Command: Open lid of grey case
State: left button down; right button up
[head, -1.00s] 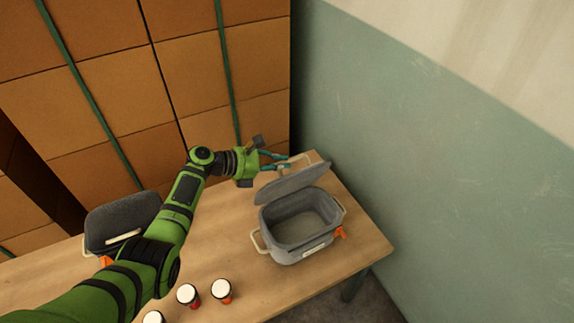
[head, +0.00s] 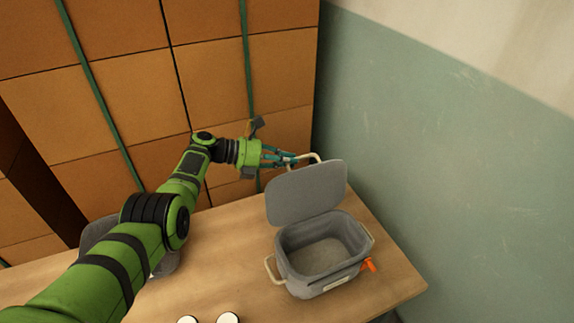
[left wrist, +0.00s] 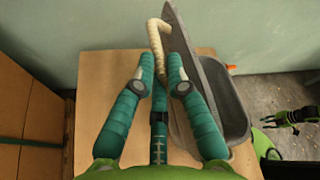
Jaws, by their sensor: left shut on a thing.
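The grey case (head: 318,258) stands on the wooden table, and its inside looks empty. Its grey lid (head: 308,192) is raised to roughly upright at the case's back edge. A cream handle (head: 315,158) sticks out from the lid's upper edge. My left gripper (head: 288,160) is shut on this handle. In the left wrist view, the cream handle (left wrist: 156,40) runs between the teal fingertips, and the grey lid (left wrist: 195,62) shows nearly edge-on beside them. My right gripper is not recognisable in the head view.
A second grey case (head: 98,235) is partly hidden behind my left arm. White-topped drums (head: 228,318) show at the bottom edge. Stacked brown boxes (head: 215,80) stand behind the table (head: 215,225); a green wall (head: 440,150) rises at the right.

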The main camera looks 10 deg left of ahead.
dwell(0.4)
pick_arm(q)
jog(key=c, duration=1.3)
grip_release()
jog(key=shift+w, duration=0.1)
jog(key=v, duration=1.2)
